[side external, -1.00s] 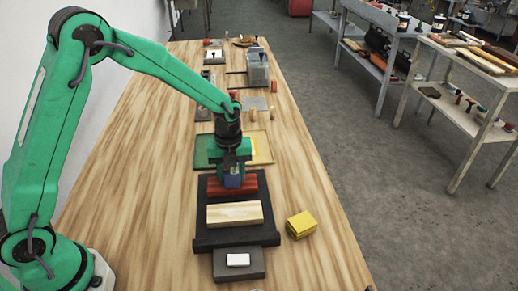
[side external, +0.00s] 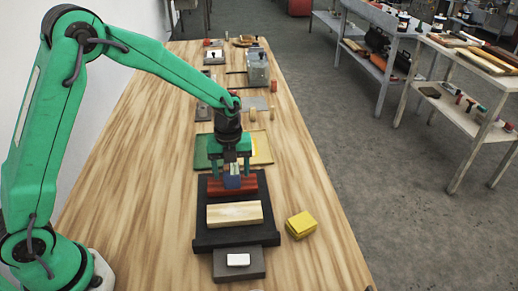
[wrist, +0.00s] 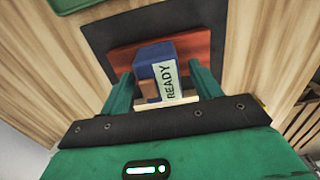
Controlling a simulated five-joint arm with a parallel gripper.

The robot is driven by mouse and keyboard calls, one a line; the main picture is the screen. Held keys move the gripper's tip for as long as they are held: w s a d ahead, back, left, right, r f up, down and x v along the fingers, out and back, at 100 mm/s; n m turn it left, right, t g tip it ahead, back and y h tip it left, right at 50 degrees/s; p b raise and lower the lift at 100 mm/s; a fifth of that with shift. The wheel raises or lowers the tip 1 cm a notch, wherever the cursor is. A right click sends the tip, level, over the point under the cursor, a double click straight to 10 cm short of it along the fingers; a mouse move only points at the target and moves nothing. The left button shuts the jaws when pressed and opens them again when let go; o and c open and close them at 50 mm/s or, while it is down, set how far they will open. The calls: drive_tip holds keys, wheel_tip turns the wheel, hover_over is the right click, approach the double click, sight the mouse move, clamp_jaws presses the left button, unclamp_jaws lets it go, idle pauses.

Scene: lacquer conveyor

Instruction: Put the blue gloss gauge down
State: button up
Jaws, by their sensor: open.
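The blue gloss gauge (side external: 233,182) is a small blue block at the red block (side external: 250,185) on the dark tray (side external: 211,238). In the wrist view the blue gauge (wrist: 148,57) bears a white "READY" label and overlaps the red block (wrist: 196,47); its exact contact is hard to see. My gripper (side external: 231,170) is open directly above and around it. In the wrist view the fingers of my gripper (wrist: 162,88) stand on either side of the gauge with gaps.
A pale wooden block (side external: 235,213) lies on the tray in front of the red block. A grey block with a white piece (side external: 238,260) is nearer. Yellow blocks (side external: 300,224) sit to the right. A green and yellow board (side external: 262,147) lies behind. The table's right side is mostly clear.

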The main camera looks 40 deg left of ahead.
sight(231, 169)
wheel_tip(231, 169, up, 11)
drive_tip(key=shift+f, duration=0.15)
idle(0.4)
drive_tip(key=shift+s, duration=0.1)
idle(0.4)
drive_tip(key=s+a+r+n+t, duration=0.3)
drive_tip(key=s+r+n, duration=0.65)
drive_tip(key=n, duration=0.25)
drive_tip(key=s+a+n+t, duration=0.2)
drive_tip(key=s+n, duration=1.1)
drive_tip(key=n, duration=0.2)
drive_tip(key=shift+a+t, duration=0.3)
